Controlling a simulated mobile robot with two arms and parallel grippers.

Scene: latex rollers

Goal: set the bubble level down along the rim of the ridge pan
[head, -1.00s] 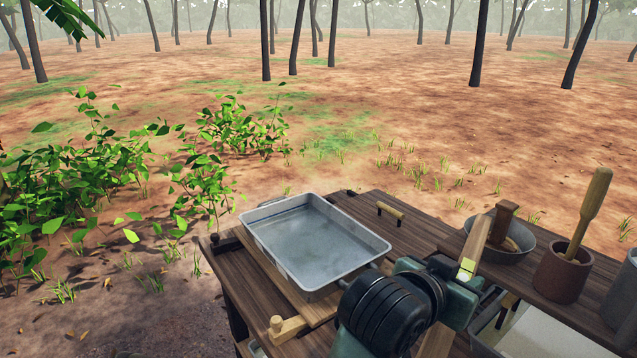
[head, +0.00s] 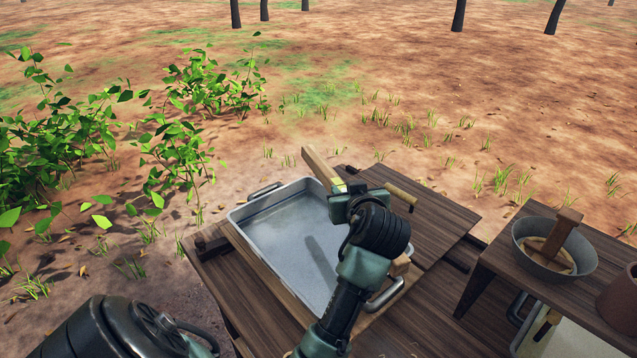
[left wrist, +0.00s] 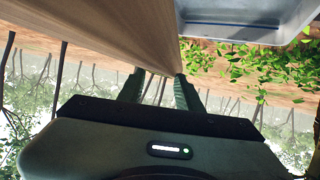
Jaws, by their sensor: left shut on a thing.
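The bubble level is a long pale wooden bar (head: 321,168) with a yellow-green patch near my jaws. My left gripper (head: 350,197) is shut on it and holds it over the right side of the ridge pan (head: 262,212), a shallow grey metal tray. A wooden end (head: 400,265) shows past my wrist, seemingly the bar's near end. The bar runs roughly along the pan's right rim, which my arm mostly hides; I cannot tell whether they touch. In the left wrist view the bar (left wrist: 100,35) lies between the fingers, with the pan (left wrist: 245,32) at upper right. My right gripper is not in view.
The pan rests on a dark wooden table (head: 440,222). A small brass-coloured bar (head: 402,196) lies behind my wrist. A metal bowl (head: 583,262) with a wooden-handled tool stands on a side table at right. Leafy bushes (head: 60,140) grow at left.

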